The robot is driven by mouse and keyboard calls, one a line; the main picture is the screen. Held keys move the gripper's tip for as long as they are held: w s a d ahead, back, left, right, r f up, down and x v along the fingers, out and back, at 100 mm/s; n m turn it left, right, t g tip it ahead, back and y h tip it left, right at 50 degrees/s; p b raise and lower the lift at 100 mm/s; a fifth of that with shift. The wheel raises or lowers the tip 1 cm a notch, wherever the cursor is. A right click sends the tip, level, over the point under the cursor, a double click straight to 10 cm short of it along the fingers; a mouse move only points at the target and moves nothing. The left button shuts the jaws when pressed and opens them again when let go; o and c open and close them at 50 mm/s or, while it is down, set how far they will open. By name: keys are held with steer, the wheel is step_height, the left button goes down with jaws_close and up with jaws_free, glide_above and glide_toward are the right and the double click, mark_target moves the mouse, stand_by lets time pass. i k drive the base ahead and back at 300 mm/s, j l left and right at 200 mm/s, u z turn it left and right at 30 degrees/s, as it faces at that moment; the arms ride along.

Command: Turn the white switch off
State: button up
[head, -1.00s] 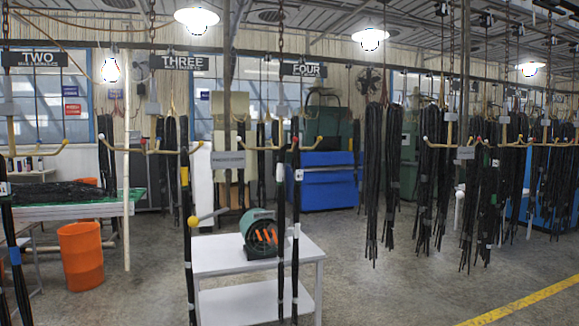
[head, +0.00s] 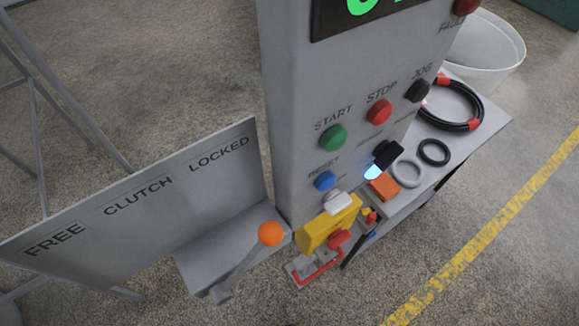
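A small white block (head: 338,201), which looks like the white switch, sits low on the grey control panel (head: 295,110) in the head view. It is just above a yellow box (head: 328,226) with a red knob, below the blue RESET button (head: 325,180). Its on or off position is too small to tell. A black piece (head: 387,153) with a pale blue glowing part (head: 374,172) is up and to its right. My gripper is not in view.
Green START (head: 333,137), red STOP (head: 379,111) and black JOG (head: 417,90) buttons are above. A lever with an orange ball (head: 270,233) stands left, by a FREE/CLUTCH/LOCKED plate (head: 140,200). A side table (head: 490,115) holds black rings. Floor lies open at right.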

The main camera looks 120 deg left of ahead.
mark_target(335, 200)
steer(key=u, duration=3.55)
